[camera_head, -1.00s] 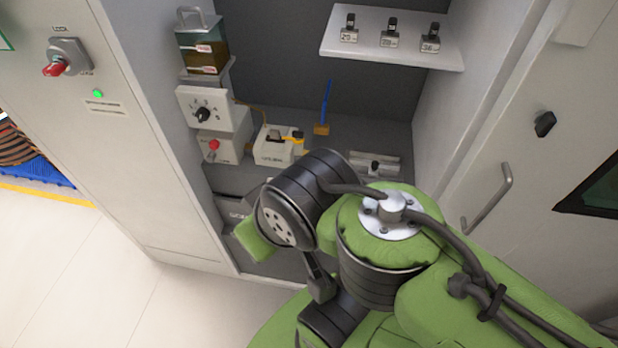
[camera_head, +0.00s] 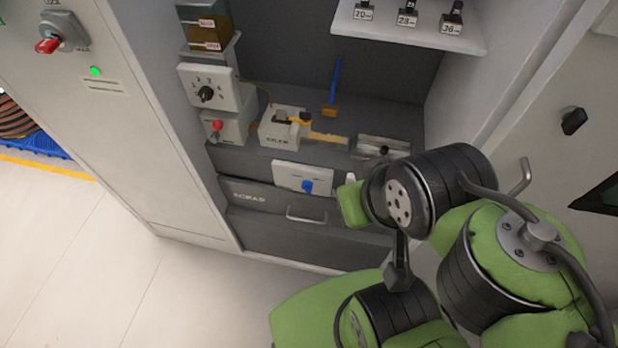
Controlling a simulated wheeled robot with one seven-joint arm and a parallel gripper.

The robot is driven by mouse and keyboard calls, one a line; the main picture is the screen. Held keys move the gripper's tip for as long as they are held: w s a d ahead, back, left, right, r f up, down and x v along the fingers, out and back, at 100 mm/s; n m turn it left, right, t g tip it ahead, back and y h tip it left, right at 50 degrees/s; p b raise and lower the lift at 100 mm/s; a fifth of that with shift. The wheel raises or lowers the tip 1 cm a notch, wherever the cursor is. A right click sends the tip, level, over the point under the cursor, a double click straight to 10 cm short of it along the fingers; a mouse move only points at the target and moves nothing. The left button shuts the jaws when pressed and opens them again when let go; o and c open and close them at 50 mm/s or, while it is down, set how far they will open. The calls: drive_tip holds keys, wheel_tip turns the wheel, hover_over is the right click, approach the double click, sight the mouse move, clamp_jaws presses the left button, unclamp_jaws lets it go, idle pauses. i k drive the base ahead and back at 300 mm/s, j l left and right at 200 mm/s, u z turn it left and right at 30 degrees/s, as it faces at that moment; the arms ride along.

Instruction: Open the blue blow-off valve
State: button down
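The blue blow-off valve (camera_head: 308,187) is a small blue knob on a white plate (camera_head: 288,176) on the front of the cabinet, below the work shelf. My arm, green and black, reaches in from the lower right. Its bulky joint stands just right of the white plate. My gripper cannot be made out; no fingertips show, and the arm's far end is hidden or out of frame.
A drawer marked SCRAP (camera_head: 249,197) with a handle (camera_head: 306,215) lies under the valve. On the shelf are a white device (camera_head: 283,135), a blue upright lever (camera_head: 336,82) and a metal fixture (camera_head: 383,146). A control box with a black knob (camera_head: 206,93) is at left.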

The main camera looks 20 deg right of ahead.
sight(307, 185)
drive_tip(key=u, duration=0.45)
drive_tip(key=k+u, duration=0.15)
drive_tip(key=u, duration=0.8)
drive_tip(key=k+u, duration=0.15)
drive_tip(key=u, duration=0.75)
